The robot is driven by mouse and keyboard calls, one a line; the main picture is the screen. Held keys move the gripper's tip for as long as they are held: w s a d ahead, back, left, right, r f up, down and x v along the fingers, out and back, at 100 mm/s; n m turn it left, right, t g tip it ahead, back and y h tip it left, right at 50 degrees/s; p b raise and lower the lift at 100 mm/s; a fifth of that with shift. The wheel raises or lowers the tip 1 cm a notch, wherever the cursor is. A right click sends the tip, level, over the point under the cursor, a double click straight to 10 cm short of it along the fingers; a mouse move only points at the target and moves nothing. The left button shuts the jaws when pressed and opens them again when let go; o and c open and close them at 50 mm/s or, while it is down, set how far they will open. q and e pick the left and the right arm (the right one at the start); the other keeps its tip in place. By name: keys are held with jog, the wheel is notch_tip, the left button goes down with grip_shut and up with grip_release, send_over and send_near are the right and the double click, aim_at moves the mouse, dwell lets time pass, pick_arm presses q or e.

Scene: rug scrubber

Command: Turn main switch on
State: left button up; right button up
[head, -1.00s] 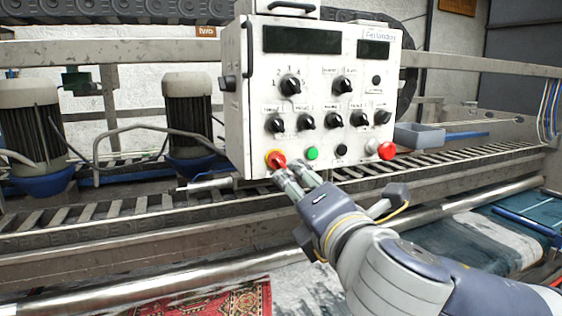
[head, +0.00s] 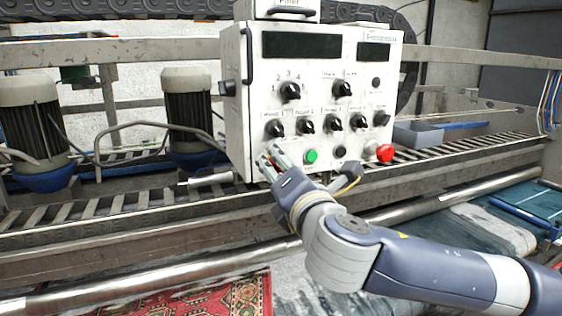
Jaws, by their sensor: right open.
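The white control box (head: 238,110) stands at the centre of the head view, with its panel facing me. My right gripper (head: 268,157) is at the panel's lower left corner, fingertips against or just in front of it. Its two fingers are apart, so it is open. The red and yellow main switch, seen earlier at that corner, is now hidden behind the fingers, so its position cannot be told. I cannot tell whether the fingers touch it. My left gripper is not in view.
A green button (head: 311,156) is just right of the fingers, then a small black one (head: 340,151) and a red mushroom button (head: 385,152). Several black knobs sit above. A roller conveyor (head: 120,203) runs below, and a red rug (head: 225,300) lies at the bottom.

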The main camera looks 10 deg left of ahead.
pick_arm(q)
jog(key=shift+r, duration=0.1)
pick_arm(e)
jog(key=shift+w, duration=0.2)
jog(key=c, duration=1)
